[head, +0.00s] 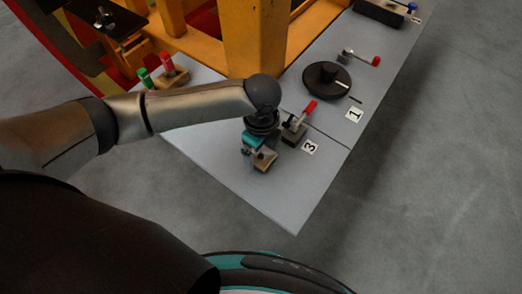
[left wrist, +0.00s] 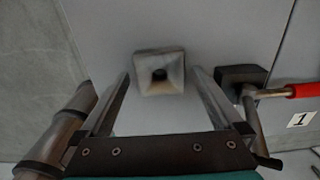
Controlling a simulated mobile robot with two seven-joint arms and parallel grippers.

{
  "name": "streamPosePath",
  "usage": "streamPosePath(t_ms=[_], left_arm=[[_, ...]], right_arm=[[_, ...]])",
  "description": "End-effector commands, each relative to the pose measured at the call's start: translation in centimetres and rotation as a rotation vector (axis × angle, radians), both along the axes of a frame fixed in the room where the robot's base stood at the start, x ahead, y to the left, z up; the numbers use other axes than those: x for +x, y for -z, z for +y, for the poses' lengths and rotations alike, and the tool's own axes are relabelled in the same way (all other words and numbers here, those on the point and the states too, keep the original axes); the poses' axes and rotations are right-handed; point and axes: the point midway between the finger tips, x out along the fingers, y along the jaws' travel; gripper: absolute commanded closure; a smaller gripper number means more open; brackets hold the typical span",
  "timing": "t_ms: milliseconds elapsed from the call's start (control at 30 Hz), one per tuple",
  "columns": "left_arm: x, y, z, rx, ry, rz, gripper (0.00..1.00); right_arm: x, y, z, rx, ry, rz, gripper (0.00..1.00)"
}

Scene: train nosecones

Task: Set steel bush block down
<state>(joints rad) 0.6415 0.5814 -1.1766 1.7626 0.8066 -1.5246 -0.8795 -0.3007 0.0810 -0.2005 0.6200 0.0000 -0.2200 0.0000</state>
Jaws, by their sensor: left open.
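The steel bush block (left wrist: 172,84), a small squarish block with a dark round hole in its top, sits on the grey table top in the left wrist view. It also shows in the head view (head: 265,160) as a small tan-topped block just under my left gripper (head: 257,152). In the left wrist view my left gripper (left wrist: 160,74) is open, its two fingers spread either side of the block, with gaps visible on both sides. My right gripper is in neither view.
A yellow frame (head: 254,40) rises behind. The table's near corner is clear.

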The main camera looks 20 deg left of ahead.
Motion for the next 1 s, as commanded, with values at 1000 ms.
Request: streamPosePath(t_ms=[1000], left_arm=[[0.0, -11.6, 0.0, 0.001, -0.001, 0.0, 0.0]], right_arm=[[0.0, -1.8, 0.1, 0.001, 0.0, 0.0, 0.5]])
